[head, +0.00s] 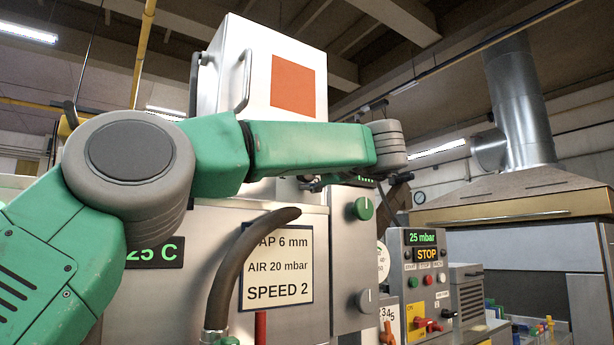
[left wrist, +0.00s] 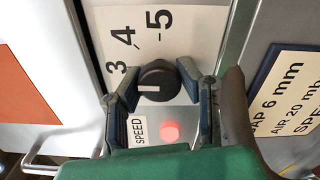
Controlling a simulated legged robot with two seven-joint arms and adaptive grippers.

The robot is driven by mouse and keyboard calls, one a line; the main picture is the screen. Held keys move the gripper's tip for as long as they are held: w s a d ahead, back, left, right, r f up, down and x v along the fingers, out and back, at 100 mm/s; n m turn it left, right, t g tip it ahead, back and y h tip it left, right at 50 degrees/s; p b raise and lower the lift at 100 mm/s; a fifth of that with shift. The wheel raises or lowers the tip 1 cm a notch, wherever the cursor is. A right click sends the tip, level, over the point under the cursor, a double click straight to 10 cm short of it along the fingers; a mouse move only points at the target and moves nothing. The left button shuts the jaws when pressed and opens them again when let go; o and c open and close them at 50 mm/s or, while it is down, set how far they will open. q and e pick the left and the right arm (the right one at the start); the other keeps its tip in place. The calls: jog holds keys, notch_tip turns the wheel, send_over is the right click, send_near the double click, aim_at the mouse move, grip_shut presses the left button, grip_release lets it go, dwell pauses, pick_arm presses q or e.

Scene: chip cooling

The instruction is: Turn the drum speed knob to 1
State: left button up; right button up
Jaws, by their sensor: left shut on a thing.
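In the left wrist view, a round black knob (left wrist: 158,76) sits on a pale panel between the two fingers of my left gripper (left wrist: 160,92). The gripper is shut on the knob. A white mark on the knob points left in this view, near the 3 and slightly below it. The numbers 3, 4 and 5 show on the dial plate (left wrist: 105,28); other numbers are hidden. A SPEED label (left wrist: 139,131) lies beside the knob. In the head view, my left forearm hides the knob; only dark bits of the left gripper (head: 312,183) show. My right gripper is out of view.
A sign (head: 278,292) reading SPEED 2 hangs on the machine, partly covered by a dark curved hose (head: 232,265). The hose also shows close to the gripper in the left wrist view (left wrist: 236,110). A red round light (left wrist: 169,131) sits near the knob. A green knob (head: 363,208) is further right.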

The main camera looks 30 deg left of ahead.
pick_arm(q)
jog(key=o, duration=1)
jog(key=shift+w+f, duration=0.15)
jog(key=shift+f, duration=0.15)
jog(key=shift+o, duration=0.9)
jog(key=shift+w, duration=0.2)
jog(key=shift+s+d+r, duration=0.2)
jog(key=shift+s, duration=0.1)
jog(key=v, duration=1.1)
jog(key=shift+w+d+f, duration=0.25)
jog(key=shift+d, duration=0.05)
jog(key=shift+a, duration=0.15)
jog(key=shift+f, duration=0.15)
